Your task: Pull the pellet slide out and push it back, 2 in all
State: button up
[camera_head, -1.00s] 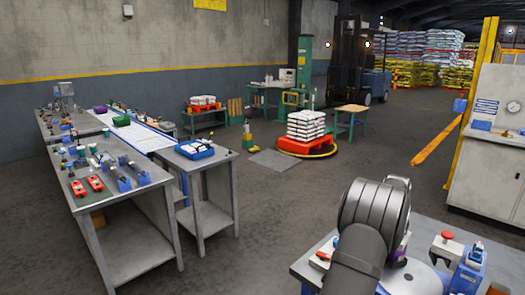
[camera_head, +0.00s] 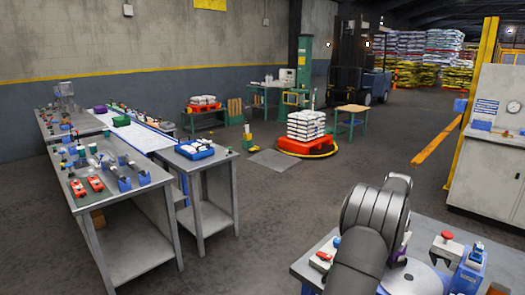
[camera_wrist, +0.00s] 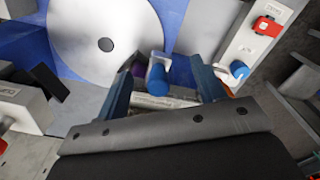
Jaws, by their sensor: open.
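In the wrist view, my gripper (camera_wrist: 162,82) is open, with its two dark blue fingers apart. A blue knob (camera_wrist: 158,78) on a light grey bracket shows between the fingers, with visible gaps on both sides. A purple part (camera_wrist: 138,69) sits just left of the knob. I cannot tell which of these parts is the pellet slide, as no label is readable there. In the head view, my own arm hides the gripper and most of this spot.
A large grey disc (camera_wrist: 103,35) lies on a blue base beside the fingers. In the head view, a red mushroom button (camera_head: 447,235) stands right of my arm on the bench.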

jog(key=shift+r, duration=0.1)
dwell(0.4)
jog(key=shift+r, duration=3.85)
jog(key=shift+f, duration=2.95)
